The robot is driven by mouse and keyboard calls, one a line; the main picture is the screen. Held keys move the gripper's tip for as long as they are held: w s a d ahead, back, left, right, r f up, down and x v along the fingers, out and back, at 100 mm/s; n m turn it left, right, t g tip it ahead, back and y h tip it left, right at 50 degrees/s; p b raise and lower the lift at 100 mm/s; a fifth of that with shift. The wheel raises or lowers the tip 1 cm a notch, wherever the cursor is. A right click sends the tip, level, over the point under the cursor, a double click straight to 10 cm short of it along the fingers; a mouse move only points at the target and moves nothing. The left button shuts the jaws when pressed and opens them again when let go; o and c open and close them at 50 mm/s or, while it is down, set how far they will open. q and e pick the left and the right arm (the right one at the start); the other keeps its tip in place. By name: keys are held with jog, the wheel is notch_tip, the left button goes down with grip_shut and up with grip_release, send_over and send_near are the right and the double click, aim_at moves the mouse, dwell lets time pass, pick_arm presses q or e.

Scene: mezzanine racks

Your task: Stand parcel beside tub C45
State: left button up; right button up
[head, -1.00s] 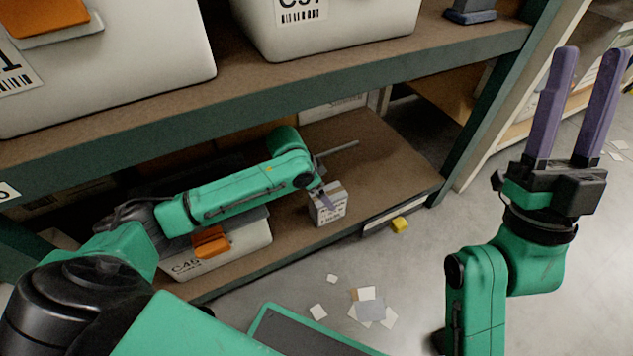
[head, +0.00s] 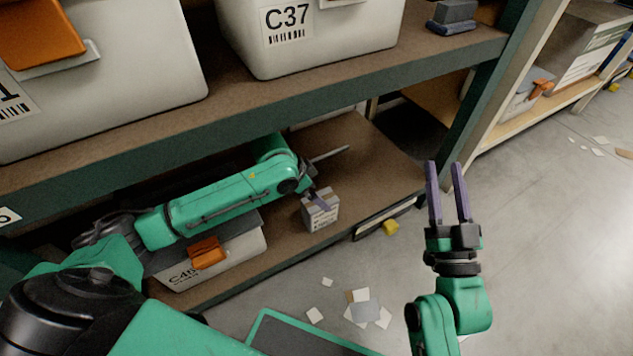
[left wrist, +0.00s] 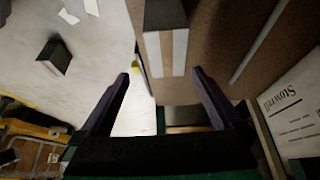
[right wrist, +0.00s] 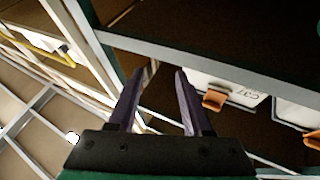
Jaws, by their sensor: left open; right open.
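The parcel (head: 321,214), a small light box with a tape strip and printed marks, stands on the brown lower shelf, to the right of tub C45 with a gap between them. It also shows in the left wrist view (left wrist: 167,50), ahead of the fingertips. Tub C45 (head: 237,254) is white with a grey lid and an orange latch; my left arm covers part of it. My left gripper (left wrist: 161,76) is open at the parcel; one purple finger overlaps the parcel's top in the head view. I see no grip on it. My right gripper (head: 446,170) is open and empty, out over the aisle.
The upper shelf's green edge (head: 290,103) runs above my left arm. Tub C37 (head: 310,45) stands on that shelf. A thin rod (head: 330,154) shows behind the parcel. A yellow block (head: 391,228) is by the shelf's front edge. Paper scraps (head: 362,308) lie on the floor.

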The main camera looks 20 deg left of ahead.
pick_arm(q)
jog(key=d+r+t+h, duration=0.4)
jog(key=d+h, duration=0.1)
jog(key=d, duration=0.8)
jog(key=s+a+r+n+t, duration=0.1)
jog(key=a+r+n+t, duration=0.1)
jog(key=r+t, duration=0.4)
jog(key=s+a+r+n+t, duration=0.2)
jog(key=r+n+t, duration=0.1)
jog(key=r+t, duration=0.4)
notch_tip(320, 180, up, 3)
jog(key=shift+f, duration=0.15)
